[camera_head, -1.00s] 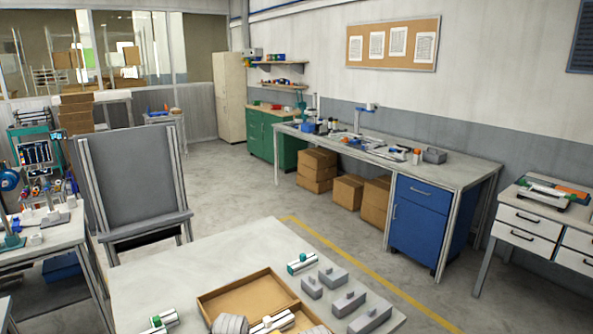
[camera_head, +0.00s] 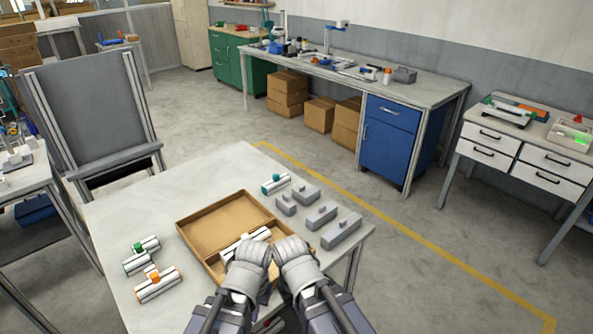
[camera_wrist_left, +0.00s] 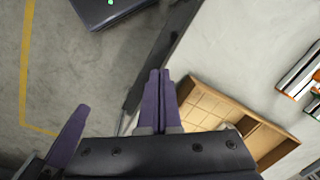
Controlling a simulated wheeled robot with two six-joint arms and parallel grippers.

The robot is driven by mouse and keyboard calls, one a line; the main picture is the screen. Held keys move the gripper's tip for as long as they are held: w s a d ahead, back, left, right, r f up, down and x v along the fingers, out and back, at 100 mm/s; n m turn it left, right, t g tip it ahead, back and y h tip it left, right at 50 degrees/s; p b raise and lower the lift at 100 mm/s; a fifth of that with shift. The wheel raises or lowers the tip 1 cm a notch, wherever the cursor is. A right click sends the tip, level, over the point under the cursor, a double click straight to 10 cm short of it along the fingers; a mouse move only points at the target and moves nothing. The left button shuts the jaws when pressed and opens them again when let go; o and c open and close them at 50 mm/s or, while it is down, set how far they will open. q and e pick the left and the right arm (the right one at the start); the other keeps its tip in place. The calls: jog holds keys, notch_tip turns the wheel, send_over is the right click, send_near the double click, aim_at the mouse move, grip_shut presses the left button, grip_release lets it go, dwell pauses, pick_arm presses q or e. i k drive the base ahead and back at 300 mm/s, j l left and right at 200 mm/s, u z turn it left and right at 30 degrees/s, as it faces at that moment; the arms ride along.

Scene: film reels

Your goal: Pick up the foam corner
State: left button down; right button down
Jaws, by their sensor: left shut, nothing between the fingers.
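Several grey blocks with raised knobs lie at the right of the work table in the head view, among them a small one (camera_head: 285,205) and a long one (camera_head: 341,233). I cannot tell whether any of these is the foam corner. My left gripper (camera_wrist_left: 160,74) is shut and empty in the left wrist view, its purple fingers together beside the table edge and the open cardboard box (camera_wrist_left: 192,92). In the head view both my wrists sit side by side at the table's front, over the near part of the box (camera_head: 190,232). My right gripper's fingers are hidden there.
White cylinders with green (camera_head: 140,256) and orange (camera_head: 157,284) parts lie on the table (camera_head: 130,212) left of the box. Another with a teal part (camera_head: 275,183) lies behind it. A white part (camera_head: 245,241) shows inside the box. The table's back left is clear.

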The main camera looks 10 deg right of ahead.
aim_at(306, 198)
jog(key=i+l, duration=0.65)
jog(key=l, duration=0.15)
jog(key=i+l, duration=0.7)
jog(key=l+u, duration=0.05)
jog(key=l, duration=0.05)
